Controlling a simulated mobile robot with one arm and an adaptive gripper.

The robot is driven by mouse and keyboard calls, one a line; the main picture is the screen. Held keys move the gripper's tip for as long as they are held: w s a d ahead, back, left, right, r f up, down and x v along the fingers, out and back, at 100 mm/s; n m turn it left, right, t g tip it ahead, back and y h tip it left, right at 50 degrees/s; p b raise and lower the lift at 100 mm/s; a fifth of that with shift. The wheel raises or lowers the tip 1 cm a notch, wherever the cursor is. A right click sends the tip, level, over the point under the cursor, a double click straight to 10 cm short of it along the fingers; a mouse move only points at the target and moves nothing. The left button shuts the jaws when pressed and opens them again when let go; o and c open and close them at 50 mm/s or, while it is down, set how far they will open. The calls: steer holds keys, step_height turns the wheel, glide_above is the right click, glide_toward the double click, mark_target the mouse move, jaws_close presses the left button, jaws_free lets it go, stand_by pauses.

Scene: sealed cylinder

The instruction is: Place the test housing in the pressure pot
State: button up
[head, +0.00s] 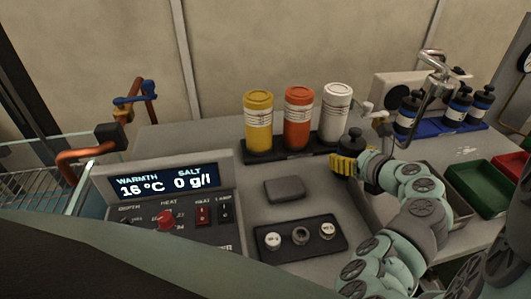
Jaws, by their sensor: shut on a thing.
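My gripper (344,165), with yellow ribbed fingers, is at the right of centre, in front of the white canister. It is shut on a dark housing with a black knobbed top (351,139). The fingers hide its lower part, and I cannot tell whether it touches the bench. Similar black-topped housings with blue and white bands (407,113) stand on a blue tray (437,132) at the back right. I cannot tell for sure which thing is the pressure pot.
Yellow (258,121), orange (298,118) and white (336,114) canisters stand in a dark rack. A control panel (165,190) reads 16 °C and 0 g/l. A grey block (284,189) and a dark plate (300,239) lie in front. Green (477,192) and red bins (513,170) are right.

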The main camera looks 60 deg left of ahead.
steer(key=shift+w+r, duration=0.1)
steer(key=o, duration=0.9)
steer(key=shift+c, duration=0.2)
steer(key=o, duration=0.5)
